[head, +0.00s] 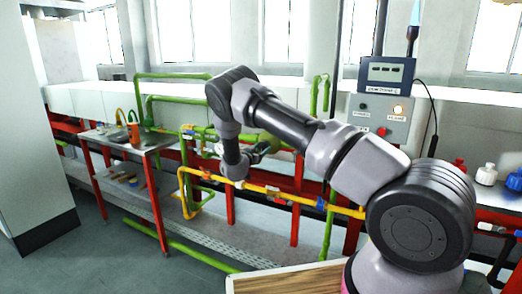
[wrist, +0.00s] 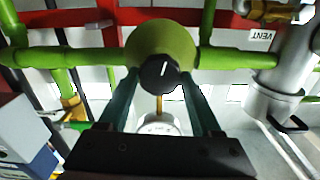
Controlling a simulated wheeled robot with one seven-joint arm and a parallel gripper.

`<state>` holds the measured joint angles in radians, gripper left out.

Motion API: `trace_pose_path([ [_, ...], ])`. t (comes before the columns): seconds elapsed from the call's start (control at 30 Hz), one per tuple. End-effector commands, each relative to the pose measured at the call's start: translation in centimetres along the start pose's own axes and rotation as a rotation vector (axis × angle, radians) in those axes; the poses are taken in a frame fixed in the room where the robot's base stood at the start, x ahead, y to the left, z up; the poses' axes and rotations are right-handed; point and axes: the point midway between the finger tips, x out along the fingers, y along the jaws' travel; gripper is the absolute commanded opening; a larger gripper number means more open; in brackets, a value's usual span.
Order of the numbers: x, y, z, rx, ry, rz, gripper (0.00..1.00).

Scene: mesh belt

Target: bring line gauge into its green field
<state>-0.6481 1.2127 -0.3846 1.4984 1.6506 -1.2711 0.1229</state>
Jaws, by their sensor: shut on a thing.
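A black round knob (wrist: 162,73) with a white mark sits in front of a green dome-shaped body (wrist: 160,40) on the green pipe in the wrist view. My gripper (wrist: 160,80) is shut on the knob, with one dark finger on each side of it. The knob's white mark points nearly straight up in that view. Below the knob is a white round gauge (wrist: 157,124), partly hidden by my gripper. Its needle and green field are too small to read. In the head view my gripper (head: 260,150) is at the pipework, and the knob cannot be made out.
Green pipes (wrist: 236,58) run left and right of the dome, with a red beam (wrist: 228,22) behind. A grey cylinder (wrist: 277,98) stands at the right. In the head view a yellow pipe (head: 286,196) runs below my gripper. A control box (head: 378,115) stands behind my arm.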

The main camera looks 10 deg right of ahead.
Motion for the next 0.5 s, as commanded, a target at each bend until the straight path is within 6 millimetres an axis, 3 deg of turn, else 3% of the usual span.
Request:
trace_pose_path([
  [0.3, -0.05, 0.01, 0.08, -0.325, 0.0, -0.001, 0.1],
  [0.5, -0.04, 0.04, 0.09, -0.37, -0.001, 0.0, 0.1],
])
